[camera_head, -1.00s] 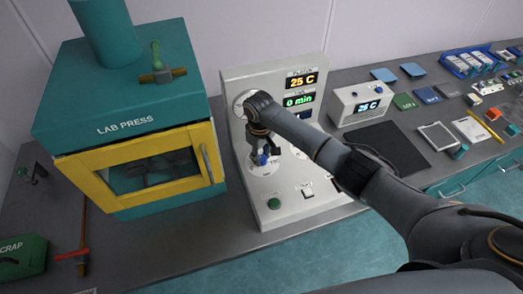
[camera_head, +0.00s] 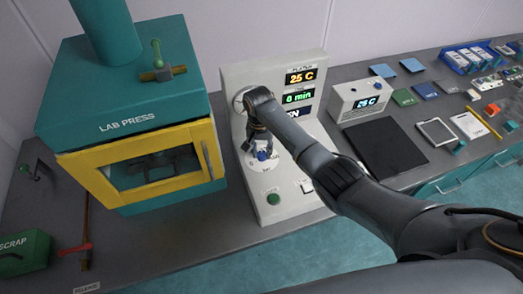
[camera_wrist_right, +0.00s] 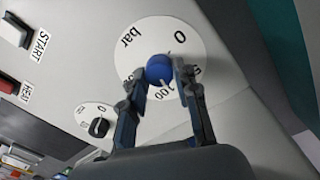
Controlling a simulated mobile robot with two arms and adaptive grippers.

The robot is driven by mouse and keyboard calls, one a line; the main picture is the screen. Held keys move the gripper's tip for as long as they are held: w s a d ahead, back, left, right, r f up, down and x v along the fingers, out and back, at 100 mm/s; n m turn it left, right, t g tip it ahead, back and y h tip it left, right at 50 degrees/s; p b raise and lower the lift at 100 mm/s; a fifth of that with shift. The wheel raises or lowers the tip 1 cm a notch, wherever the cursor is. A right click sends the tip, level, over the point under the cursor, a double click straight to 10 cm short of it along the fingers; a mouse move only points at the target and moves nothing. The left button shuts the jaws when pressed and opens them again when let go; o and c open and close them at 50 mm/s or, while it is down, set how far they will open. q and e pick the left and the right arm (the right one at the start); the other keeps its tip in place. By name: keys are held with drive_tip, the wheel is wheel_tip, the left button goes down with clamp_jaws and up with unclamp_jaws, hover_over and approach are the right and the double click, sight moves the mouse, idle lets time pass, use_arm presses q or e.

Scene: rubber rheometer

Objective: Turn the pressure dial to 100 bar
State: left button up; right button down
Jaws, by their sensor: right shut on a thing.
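The pressure dial is a round white disc (camera_wrist_right: 130,62) marked "bar", with a blue knob (camera_wrist_right: 159,69) at its centre. In the right wrist view a white mark on the knob's lower edge lies toward the partly hidden digits ending in "00". In the head view the blue knob (camera_head: 263,155) shows low on the grey-white control panel. My right gripper (camera_wrist_right: 160,75) is shut on the blue knob, one finger on each side; in the head view the gripper (camera_head: 259,150) hides part of the dial. My left gripper is not in view.
A teal lab press (camera_head: 125,115) with a yellow door frame stands left of the panel (camera_head: 245,75). A green button (camera_head: 273,198) sits below the dial. A smaller black knob (camera_wrist_right: 99,127) is beside the dial. A black mat (camera_head: 385,150) lies to the right.

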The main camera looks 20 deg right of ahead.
sight(261, 152)
drive_tip(key=shift+s+f+m, duration=0.1)
drive_tip(key=shift+m, duration=1.8)
drive_tip(key=c, duration=1)
unclamp_jaws()
wheel_tip(261, 152, up, 12)
drive_tip(key=shift+w, duration=0.3)
drive_tip(key=shift+a, duration=0.1)
